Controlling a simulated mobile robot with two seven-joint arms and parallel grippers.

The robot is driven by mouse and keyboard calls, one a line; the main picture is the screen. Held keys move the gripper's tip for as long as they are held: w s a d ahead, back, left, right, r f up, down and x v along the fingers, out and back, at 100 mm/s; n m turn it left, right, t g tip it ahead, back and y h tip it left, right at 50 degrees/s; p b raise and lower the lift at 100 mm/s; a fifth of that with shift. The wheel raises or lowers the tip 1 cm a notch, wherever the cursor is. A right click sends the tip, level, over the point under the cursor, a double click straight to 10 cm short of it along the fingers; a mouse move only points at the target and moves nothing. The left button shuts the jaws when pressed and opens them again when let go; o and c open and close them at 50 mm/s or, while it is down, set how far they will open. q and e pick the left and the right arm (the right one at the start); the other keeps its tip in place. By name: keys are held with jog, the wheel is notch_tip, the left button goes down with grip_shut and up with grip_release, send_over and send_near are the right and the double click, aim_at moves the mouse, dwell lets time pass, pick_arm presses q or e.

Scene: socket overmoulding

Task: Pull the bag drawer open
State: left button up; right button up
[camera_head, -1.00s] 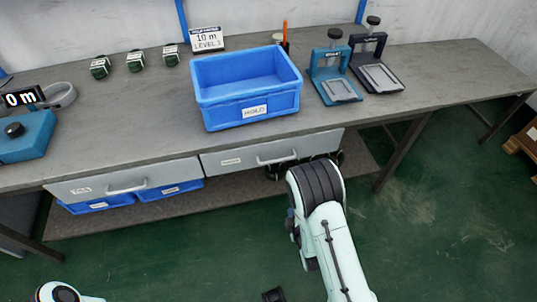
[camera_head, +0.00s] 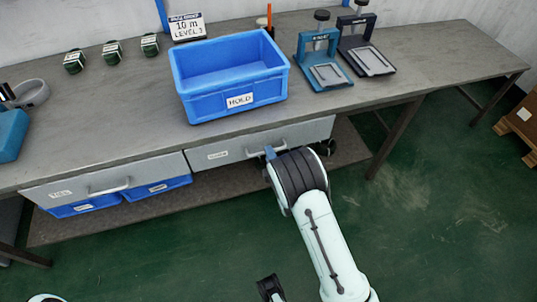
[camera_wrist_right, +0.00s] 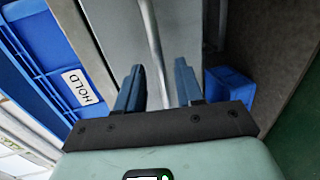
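Two grey drawers hang under the bench, a left one (camera_head: 75,188) and a right one (camera_head: 232,150). Both fronts are flush with the bench. Their small labels are too small for me to read surely. My right gripper (camera_head: 271,154) is at the right drawer's pale bar handle (camera_head: 252,153), mostly hidden behind my wrist in the head view. Contact is not clear.
A blue HOLD bin (camera_head: 232,105) stands on the bench (camera_head: 120,110) above the right drawer. Two small presses (camera_head: 322,60) (camera_head: 362,48) stand to its right. Blue totes (camera_head: 160,188) sit below the left drawer. The green floor (camera_head: 440,210) in front is clear.

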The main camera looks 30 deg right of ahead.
jog(key=shift+x, duration=0.85)
grip_shut()
